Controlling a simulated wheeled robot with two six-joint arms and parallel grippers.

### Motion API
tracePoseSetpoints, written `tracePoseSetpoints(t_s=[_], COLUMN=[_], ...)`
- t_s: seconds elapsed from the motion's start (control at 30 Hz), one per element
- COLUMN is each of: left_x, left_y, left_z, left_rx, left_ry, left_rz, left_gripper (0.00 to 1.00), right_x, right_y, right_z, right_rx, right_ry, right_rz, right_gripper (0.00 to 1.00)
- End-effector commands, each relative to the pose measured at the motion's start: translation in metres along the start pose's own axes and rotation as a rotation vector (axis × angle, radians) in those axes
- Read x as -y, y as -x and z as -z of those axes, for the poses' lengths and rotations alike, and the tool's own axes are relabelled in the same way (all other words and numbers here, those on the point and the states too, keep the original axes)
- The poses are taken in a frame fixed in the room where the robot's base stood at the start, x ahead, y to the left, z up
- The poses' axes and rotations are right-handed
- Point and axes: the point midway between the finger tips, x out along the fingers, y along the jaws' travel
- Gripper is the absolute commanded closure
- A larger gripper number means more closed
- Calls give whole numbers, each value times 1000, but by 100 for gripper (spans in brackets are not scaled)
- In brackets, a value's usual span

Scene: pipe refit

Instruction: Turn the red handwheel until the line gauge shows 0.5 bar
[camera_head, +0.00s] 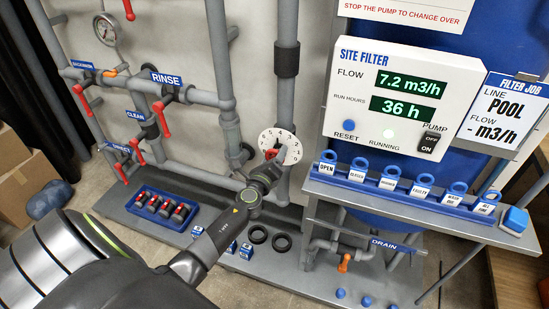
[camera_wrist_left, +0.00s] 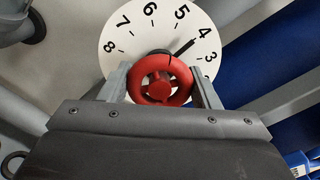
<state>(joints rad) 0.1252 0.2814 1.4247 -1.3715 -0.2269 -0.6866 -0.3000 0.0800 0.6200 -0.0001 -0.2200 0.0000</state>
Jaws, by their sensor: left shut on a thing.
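The red handwheel (camera_wrist_left: 161,80) sits in front of a white numbered dial (camera_wrist_left: 140,40). In the left wrist view a black pointer on the dial points close to the 4. My left gripper (camera_wrist_left: 160,86) is shut on the handwheel, one finger on each side of its rim. In the head view the handwheel (camera_head: 271,154) is mostly hidden behind my left gripper (camera_head: 264,170), and the dial (camera_head: 291,147) shows behind. A round gauge (camera_head: 107,29) is on the pipework at upper left; its reading is too small to tell. My right gripper is out of view.
The filter panel (camera_head: 399,96) reads 7.2 m3/h, with a shelf of labelled blue tags (camera_head: 412,202) below. A blue tray (camera_head: 154,208) of red-and-black parts and two black rings (camera_head: 282,242) lie low down. Red-handled valves (camera_head: 161,118) are on the left pipes.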

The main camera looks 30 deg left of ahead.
Motion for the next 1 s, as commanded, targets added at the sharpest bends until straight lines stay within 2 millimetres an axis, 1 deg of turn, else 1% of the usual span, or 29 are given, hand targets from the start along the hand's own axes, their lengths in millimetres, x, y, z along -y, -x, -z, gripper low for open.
tracePoseSetpoints(t_s=[0.03, 0.1, 0.3, 0.43, 0.7, 0.73, 0.87, 1.0], left_x=[-3, -3, -3, -2, -2, -2, -2, -1], left_y=[0, 0, 0, 0, 0, 0, 0, 0], left_z=[2, 2, 2, 1, 1, 1, 1, 1], left_rx=[1, 1, 0, 0, -1, -1, 0, 0], left_ry=[51, 127, 298, 341, 343, 343, 342, 341], left_rz=[1, 1, 0, -1, -2, -2, -2, -1], left_gripper=[66, 66, 66, 66, 66, 41, 24, 23], right_x=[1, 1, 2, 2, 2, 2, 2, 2], right_y=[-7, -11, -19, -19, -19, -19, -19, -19], right_z=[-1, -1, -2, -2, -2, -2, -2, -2], right_rx=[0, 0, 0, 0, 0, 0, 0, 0], right_ry=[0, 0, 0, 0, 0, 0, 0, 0], right_rz=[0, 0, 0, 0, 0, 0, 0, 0], right_gripper=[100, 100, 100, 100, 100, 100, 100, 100])
